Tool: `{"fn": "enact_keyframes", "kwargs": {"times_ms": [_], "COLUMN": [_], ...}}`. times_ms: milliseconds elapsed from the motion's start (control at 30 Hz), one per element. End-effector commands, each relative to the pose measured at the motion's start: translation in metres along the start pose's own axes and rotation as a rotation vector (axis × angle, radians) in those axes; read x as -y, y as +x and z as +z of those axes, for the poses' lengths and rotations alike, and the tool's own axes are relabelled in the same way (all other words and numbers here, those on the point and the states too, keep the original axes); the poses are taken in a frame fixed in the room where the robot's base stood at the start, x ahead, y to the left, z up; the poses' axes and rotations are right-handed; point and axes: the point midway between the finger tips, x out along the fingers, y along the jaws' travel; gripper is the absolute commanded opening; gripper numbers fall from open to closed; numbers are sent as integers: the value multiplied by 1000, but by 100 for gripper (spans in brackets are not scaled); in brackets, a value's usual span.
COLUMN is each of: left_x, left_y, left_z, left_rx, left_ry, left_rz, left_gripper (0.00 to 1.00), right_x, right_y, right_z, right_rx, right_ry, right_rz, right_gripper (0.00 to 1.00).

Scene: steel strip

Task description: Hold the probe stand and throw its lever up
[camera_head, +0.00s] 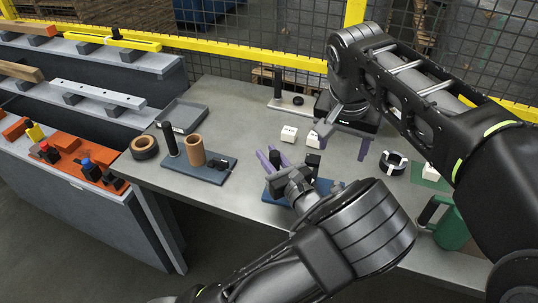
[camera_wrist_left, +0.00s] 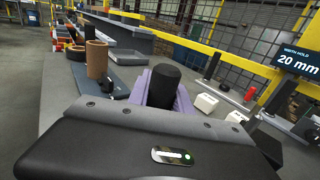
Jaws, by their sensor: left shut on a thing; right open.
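My left gripper (camera_head: 275,160) is shut on a black upright post (camera_wrist_left: 163,86), with its purple fingers on either side of it. The post belongs to what looks like the probe stand, on a blue base (camera_head: 272,193) near the front of the table. A black upright part (camera_head: 313,164) stands just right of the left gripper; I cannot tell whether it is the lever. The left gripper and arm hide much of the stand. My right gripper (camera_head: 341,150) is open and empty above the table, up and right of the stand.
Left of the stand is another blue plate (camera_head: 212,176) with a black post and brown cylinder (camera_head: 194,150). White blocks (camera_head: 289,134), a black ring (camera_head: 392,163) and a green mug (camera_head: 452,228) surround the work area. A grey tray (camera_head: 182,117) lies at the back left.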

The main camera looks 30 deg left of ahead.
Motion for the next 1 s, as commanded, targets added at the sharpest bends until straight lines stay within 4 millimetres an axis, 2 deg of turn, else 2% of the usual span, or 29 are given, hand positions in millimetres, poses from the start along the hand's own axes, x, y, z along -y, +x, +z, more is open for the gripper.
{"fn": "enact_keyframes", "kwargs": {"times_ms": [33, 67, 367, 733, 867, 1000], "left_x": [-1, -1, 0, 1, 1, 1], "left_y": [0, 0, 0, -5, -20, -45], "left_z": [-1, -1, 0, 0, 0, 0], "left_rx": [-2, -1, 0, 0, 0, -1], "left_ry": [1, 1, 0, 0, -1, 0], "left_rz": [2, 2, 1, -2, -2, -4], "left_gripper": [0, 27, 51, 51, 51, 51], "right_x": [0, 0, 0, 0, 0, 0], "right_y": [0, 0, 1, 1, 1, 1], "right_z": [0, 0, 0, 0, 0, 0], "right_rx": [0, 0, 0, 0, 0, 0], "right_ry": [0, 0, 0, 0, 0, 0], "right_rz": [0, 0, 0, 0, 0, 0], "right_gripper": [64, 64, 64, 64, 64, 64]}}
